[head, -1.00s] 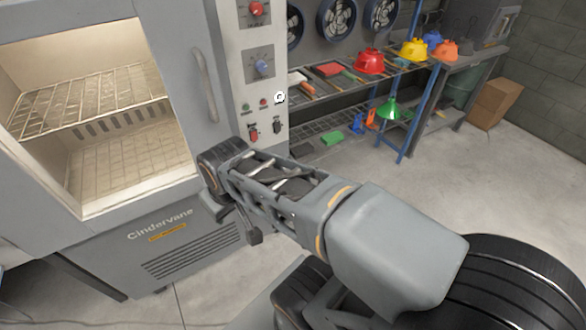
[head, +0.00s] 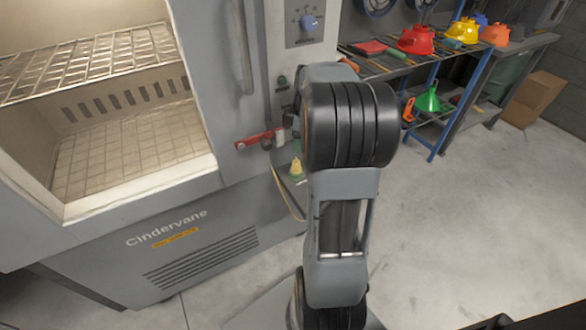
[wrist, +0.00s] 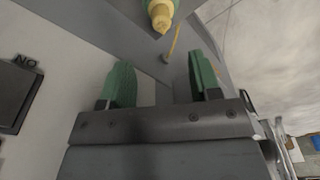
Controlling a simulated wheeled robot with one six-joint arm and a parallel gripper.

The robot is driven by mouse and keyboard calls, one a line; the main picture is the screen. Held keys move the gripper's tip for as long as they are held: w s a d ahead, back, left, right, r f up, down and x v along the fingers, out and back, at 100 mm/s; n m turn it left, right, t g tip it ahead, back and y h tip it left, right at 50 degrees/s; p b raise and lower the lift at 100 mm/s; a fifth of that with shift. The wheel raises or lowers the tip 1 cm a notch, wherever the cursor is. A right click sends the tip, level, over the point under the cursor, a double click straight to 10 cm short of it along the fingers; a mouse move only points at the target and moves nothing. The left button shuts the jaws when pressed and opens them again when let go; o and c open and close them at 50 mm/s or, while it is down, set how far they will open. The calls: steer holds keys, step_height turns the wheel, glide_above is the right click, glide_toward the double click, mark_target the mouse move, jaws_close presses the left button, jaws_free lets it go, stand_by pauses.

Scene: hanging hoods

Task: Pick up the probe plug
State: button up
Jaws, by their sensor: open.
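The probe plug (head: 296,168) is a small yellow piece with a greenish base. In the head view it stands just right of the oven's lower front corner, left of my arm.
The oven (head: 195,235) stands open at left with wire racks inside. A red handle-like part (head: 258,139) sticks out near the plug. A shelf unit (head: 440,135) with coloured hoods stands at back right, beside a cardboard box (head: 533,98). The floor at right is clear.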

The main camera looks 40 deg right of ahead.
mark_target(297, 161)
step_height(297, 161, down, 5)
steer(key=shift+r+b, duration=0.1)
steer(key=shift+b, duration=0.2)
steer(key=shift+w+a+f+b, duration=0.1)
steer(key=shift+a+f+b, duration=0.1)
steer(key=shift+f, duration=0.75)
steer(key=shift+w+a+f+b, duration=0.1)
steer(key=shift+a+f+b, duration=0.1)
steer(key=shift+f, duration=0.7)
steer(key=shift+w+a+f+b, duration=0.1)
steer(key=shift+f+b, duration=0.1)
steer(key=shift+f, duration=0.75)
steer(key=shift+c, duration=0.3)
steer(key=c, duration=1)
steer(key=shift+r, duration=0.1)
